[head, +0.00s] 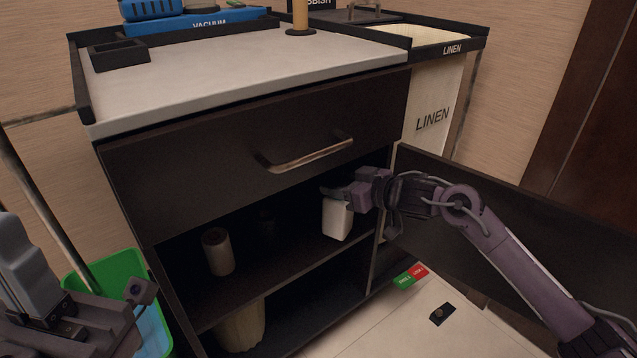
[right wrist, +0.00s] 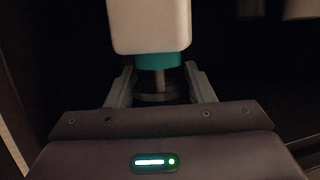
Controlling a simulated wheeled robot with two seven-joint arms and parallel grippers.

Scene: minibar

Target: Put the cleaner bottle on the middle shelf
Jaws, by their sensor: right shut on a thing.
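The cleaner bottle (head: 337,219), white with a teal neck, is at the right end of the cabinet's open compartment. It is just above or on the middle shelf (head: 285,271); I cannot tell if its base touches. My right gripper (head: 346,192) is shut on its top, and the bottle is roughly upright. In the right wrist view, the bottle (right wrist: 150,25) extends from between the fingers (right wrist: 158,90) of my right gripper, its teal collar just beyond them. My left gripper (head: 138,300) is at the lower left, away from the bottle; its jaw opening is unclear.
A pale roll (head: 217,251) stands on the left of the middle shelf, with a dark item behind. A pale bin (head: 242,325) is below. The drawer (head: 250,165) above is shut. The open door (head: 480,215) stands at right. A green bucket (head: 110,270) is left.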

